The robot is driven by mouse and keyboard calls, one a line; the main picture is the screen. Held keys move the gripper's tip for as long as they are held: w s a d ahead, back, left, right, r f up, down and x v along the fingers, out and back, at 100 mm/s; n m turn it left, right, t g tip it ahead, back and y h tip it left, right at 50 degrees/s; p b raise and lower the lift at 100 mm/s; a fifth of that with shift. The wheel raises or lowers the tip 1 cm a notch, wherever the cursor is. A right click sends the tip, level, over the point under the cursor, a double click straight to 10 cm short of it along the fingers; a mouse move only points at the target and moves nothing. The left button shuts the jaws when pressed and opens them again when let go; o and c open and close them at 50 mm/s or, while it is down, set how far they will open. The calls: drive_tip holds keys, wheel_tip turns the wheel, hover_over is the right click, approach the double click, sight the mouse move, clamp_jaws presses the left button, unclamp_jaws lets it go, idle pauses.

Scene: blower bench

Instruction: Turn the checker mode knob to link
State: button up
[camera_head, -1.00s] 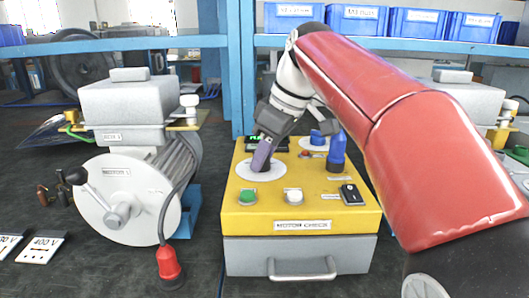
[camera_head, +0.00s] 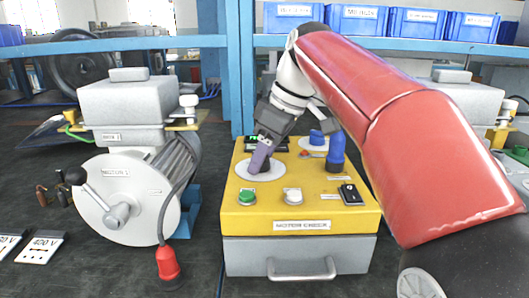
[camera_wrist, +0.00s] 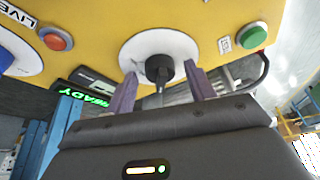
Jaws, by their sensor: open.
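The yellow motor checker (camera_head: 330,205) stands on a grey drawer box on the bench. Its mode knob (camera_wrist: 158,68) is black and sits on a round white dial (camera_wrist: 185,45), which also shows in the head view (camera_head: 245,175). My gripper (camera_wrist: 160,77) is open, with one purple finger on each side of the knob; I cannot tell whether they touch it. In the head view my gripper (camera_head: 260,158) hides the knob. The dial's markings and the knob's setting are not readable.
On the checker are a green button (camera_head: 247,196), a white button (camera_head: 293,196), a black rocker switch (camera_head: 350,194) and an upright blue plug (camera_head: 336,152). A green-lit display (camera_wrist: 90,98) reads READY. A blower (camera_head: 125,200) with a red plug (camera_head: 169,266) stands left.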

drive_tip(key=v, duration=0.7)
drive_tip(key=shift+r, duration=0.35)
drive_tip(key=shift+d, duration=0.1)
